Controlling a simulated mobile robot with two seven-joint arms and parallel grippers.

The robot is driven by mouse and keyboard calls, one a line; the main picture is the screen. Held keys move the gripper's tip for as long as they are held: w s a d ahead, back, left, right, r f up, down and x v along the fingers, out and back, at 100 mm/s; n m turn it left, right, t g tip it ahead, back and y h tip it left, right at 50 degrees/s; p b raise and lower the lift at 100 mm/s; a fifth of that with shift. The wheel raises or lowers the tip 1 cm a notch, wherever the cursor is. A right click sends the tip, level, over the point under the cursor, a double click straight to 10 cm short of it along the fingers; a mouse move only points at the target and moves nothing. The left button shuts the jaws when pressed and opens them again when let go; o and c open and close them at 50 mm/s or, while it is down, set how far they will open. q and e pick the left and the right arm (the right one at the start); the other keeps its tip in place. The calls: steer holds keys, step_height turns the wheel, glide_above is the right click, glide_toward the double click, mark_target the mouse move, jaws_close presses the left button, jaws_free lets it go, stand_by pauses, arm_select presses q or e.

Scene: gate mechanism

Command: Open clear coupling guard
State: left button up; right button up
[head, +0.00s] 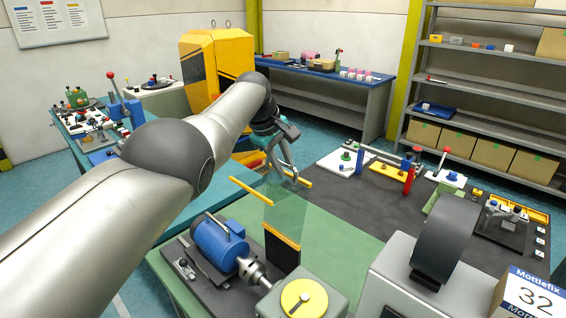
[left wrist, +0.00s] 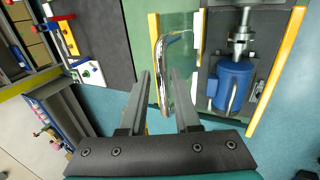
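The clear coupling guard (head: 286,219) is a see-through panel that appears raised beside the blue motor (head: 219,242), with the silver coupling (head: 253,272) uncovered in the head view. The guard also shows in the left wrist view (left wrist: 182,85), with a curved shiny handle (left wrist: 160,62) on it. My left gripper (head: 284,172) is at the guard's upper end. In the left wrist view its fingers (left wrist: 161,77) stand apart on either side of the handle, with gaps visible; I cannot tell any contact. My right gripper is not in view.
A box with a yellow dial (head: 304,298) stands in front of the coupling. A dark mat (head: 340,205) with lever and knob panels lies beyond. A large dark rounded part (head: 443,245) and a box marked 32 (head: 533,296) stand at the right. Green tabletop (head: 345,250) is bare between.

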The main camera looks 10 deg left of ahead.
arm_select(q)
steer(key=shift+o, duration=0.5)
steer(key=shift+s+f, duration=0.1)
steer(key=shift+f, duration=0.1)
steer(key=shift+a+r+p, duration=0.2)
steer(key=shift+r+p, duration=0.5)
steer(key=shift+r, duration=0.1)
steer(key=shift+s+a+r+p, duration=0.15)
steer(key=shift+s+r+p, duration=0.15)
steer(key=shift+r+p, duration=0.3)
steer(key=b+v, duration=0.3)
steer(key=v, duration=0.9)
steer(key=shift+r, duration=0.35)
steer(key=shift+s+a, duration=0.1)
